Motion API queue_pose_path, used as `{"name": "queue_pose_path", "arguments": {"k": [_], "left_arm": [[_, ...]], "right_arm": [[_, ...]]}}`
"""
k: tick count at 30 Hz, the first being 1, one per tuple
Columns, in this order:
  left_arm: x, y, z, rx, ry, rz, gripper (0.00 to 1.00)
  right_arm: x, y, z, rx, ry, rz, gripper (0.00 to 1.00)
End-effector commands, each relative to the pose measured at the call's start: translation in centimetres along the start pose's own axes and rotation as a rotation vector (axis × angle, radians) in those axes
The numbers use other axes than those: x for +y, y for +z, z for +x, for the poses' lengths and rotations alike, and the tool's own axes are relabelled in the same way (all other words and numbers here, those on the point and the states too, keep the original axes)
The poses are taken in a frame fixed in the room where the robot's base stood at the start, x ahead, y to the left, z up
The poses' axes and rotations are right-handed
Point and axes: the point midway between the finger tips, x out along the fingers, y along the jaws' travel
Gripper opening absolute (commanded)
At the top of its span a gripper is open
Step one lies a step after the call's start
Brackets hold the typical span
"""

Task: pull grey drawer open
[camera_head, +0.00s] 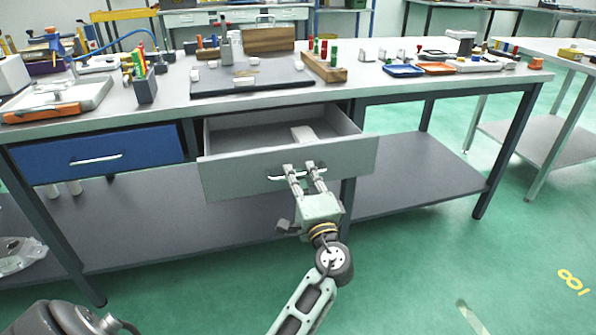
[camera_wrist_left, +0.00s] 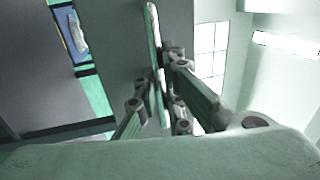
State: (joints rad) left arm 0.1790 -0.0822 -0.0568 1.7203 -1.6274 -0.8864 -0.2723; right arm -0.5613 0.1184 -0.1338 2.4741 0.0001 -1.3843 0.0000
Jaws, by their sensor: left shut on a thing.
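The grey drawer (camera_head: 240,172) sits under the middle of the workbench and stands part way out, its inside showing from above. A light block-like thing (camera_head: 304,134) lies inside it. A silver bar handle (camera_head: 283,175) crosses its front. My left gripper (camera_head: 306,176) is shut on this handle, with the arm reaching up from below. In the left wrist view the handle (camera_wrist_left: 153,40) runs up between the two fingers (camera_wrist_left: 158,108), close against the grey drawer front (camera_wrist_left: 115,45). My right gripper is not seen.
A blue drawer (camera_head: 70,155), shut, is to the left. The workbench top (camera_head: 350,88) carries several tools, blocks and trays. A lower shelf (camera_head: 420,185) runs beneath. Another table (camera_head: 530,135) stands to the right.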

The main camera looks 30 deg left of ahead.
Motion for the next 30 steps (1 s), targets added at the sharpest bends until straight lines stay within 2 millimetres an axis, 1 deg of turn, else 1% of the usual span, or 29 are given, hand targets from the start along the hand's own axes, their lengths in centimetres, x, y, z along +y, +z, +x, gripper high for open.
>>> {"name": "queue_pose_path", "arguments": {"k": [3,7,20,21,27,28,30], "left_arm": [[-0.1,0.1,-1.0,-0.001,0.001,0.001,0.00],[-0.3,0.1,-1.7,-0.001,0.001,0.001,0.00],[-0.4,0.1,-2.0,-0.002,0.001,0.001,0.00],[-0.4,0.1,-2.0,-0.002,0.001,0.001,0.09],[-0.4,0.1,-2.0,-0.002,0.000,0.001,0.26],[-0.4,0.1,-2.0,-0.001,-0.001,0.001,0.28],[-0.5,0.0,-2.0,-0.001,-0.001,0.000,0.28]], "right_arm": [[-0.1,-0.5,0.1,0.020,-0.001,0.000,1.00],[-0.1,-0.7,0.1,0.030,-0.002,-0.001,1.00],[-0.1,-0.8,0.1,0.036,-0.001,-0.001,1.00],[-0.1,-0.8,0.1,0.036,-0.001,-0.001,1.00],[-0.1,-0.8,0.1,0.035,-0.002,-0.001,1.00],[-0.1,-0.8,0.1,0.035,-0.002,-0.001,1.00],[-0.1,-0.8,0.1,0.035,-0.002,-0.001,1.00]]}}
